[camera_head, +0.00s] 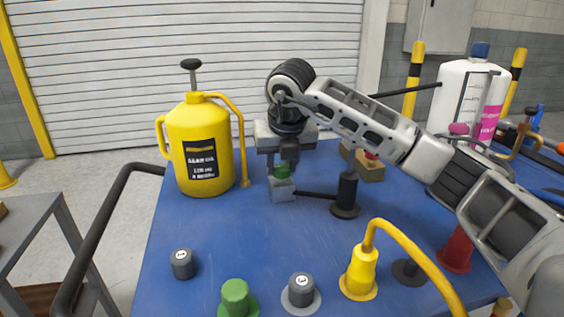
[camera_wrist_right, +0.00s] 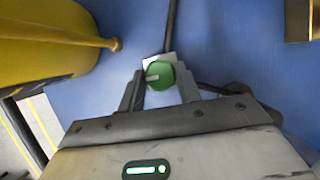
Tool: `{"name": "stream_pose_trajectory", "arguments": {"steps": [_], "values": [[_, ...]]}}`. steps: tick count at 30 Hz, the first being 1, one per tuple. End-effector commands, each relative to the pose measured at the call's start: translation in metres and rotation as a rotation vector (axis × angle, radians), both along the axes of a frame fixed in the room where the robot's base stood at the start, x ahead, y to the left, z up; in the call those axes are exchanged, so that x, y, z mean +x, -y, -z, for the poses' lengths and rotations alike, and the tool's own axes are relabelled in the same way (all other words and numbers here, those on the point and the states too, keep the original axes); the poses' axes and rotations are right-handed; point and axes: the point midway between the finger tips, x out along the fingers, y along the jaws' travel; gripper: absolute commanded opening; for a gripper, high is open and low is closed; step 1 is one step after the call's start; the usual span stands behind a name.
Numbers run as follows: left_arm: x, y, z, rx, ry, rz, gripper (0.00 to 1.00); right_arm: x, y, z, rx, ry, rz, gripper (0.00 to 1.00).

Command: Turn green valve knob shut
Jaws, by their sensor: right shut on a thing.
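The green valve knob (camera_head: 281,172) sits on top of a small grey valve block (camera_head: 283,192) on the blue table. My right gripper (camera_head: 283,168) points down over it, its fingers on both sides of the knob. In the right wrist view the round knob (camera_wrist_right: 161,75) shows between the two fingertips (camera_wrist_right: 160,88), with a pale mark on its face toward the left. The gripper is shut on the knob and hides part of it in the head view. My left gripper is not in view.
A yellow jug (camera_head: 203,150) stands close left of the valve. A black post (camera_head: 346,195) with a thin rod stands to its right. Dark and green knobs and a yellow hose fitting (camera_head: 360,270) line the front. A white tank (camera_head: 465,95) stands back right.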

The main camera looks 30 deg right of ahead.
Motion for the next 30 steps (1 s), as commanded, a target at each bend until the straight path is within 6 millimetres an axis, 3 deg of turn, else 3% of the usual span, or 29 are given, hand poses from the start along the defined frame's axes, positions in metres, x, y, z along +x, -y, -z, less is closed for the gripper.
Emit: {"name": "stream_pose_trajectory", "arguments": {"steps": [8,9,11,22,26,30], "values": [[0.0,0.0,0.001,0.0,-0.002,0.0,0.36,0.0,0.0,0.0,0.001,-0.002,0.003,0.11],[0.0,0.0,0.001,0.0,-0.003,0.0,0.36,0.0,0.0,0.0,0.0,-0.002,0.002,0.42],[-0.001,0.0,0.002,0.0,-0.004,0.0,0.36,0.0,0.0,0.0,0.0,-0.002,0.002,0.55],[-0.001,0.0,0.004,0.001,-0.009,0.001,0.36,-0.002,-0.001,-0.005,0.001,0.001,0.0,0.55],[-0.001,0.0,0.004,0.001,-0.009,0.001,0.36,-0.008,-0.002,-0.023,0.001,0.004,-0.001,0.55],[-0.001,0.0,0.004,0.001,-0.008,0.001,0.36,-0.02,-0.006,-0.053,0.0,0.005,-0.001,0.55]]}}
